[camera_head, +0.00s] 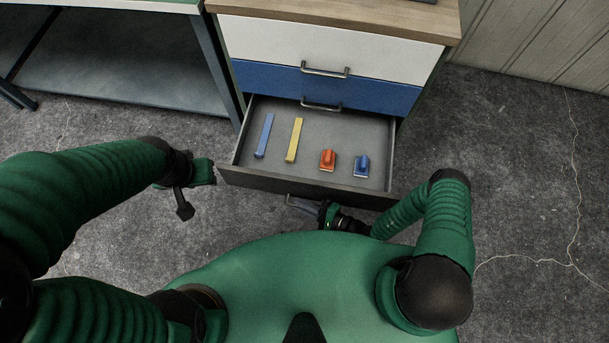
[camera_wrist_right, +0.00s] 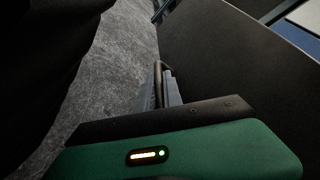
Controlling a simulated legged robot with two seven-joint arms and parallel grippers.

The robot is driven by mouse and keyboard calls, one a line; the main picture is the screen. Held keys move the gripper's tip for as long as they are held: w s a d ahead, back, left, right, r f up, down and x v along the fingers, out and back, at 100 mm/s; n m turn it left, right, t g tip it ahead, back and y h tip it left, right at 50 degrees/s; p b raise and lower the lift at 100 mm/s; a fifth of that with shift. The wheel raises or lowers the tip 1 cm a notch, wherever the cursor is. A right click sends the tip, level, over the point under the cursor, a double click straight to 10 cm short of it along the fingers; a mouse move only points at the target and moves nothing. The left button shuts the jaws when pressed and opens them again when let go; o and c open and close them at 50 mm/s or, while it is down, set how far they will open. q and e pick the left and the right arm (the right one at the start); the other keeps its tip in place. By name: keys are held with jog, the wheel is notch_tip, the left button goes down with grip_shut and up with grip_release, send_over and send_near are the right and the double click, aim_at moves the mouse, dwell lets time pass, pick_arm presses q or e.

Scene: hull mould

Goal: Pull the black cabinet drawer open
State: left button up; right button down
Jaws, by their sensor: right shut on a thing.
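The black drawer (camera_head: 300,186) is the lowest of the cabinet (camera_head: 330,45) and stands pulled out, its grey inside showing. My right gripper (camera_head: 296,202) is at the front of the drawer and shut on its metal handle (camera_wrist_right: 158,82). In the right wrist view the fingers (camera_wrist_right: 165,90) close around the handle beside the dark drawer front (camera_wrist_right: 230,70). My left gripper (camera_head: 190,195) hangs left of the drawer, apart from it; whether its jaws are open is unclear.
In the drawer lie a blue bar (camera_head: 264,136), a yellow bar (camera_head: 294,140), an orange-red block tool (camera_head: 328,160) and a blue one (camera_head: 361,166). The drawers above are shut. A workbench (camera_head: 120,55) stands to the left. Bare floor (camera_head: 520,170) lies to the right.

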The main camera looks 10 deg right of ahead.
jog(key=s+a+p, duration=0.2)
jog(key=s, duration=0.4)
jog(key=shift+s, duration=0.15)
jog(key=shift+f, duration=0.1)
jog(key=c, duration=1.8)
grip_release()
jog(key=shift+o, duration=0.2)
jog(key=p+v, duration=0.2)
jog(key=v, duration=1.5)
jog(key=shift+f+p, duration=0.15)
jog(key=shift+p, duration=0.25)
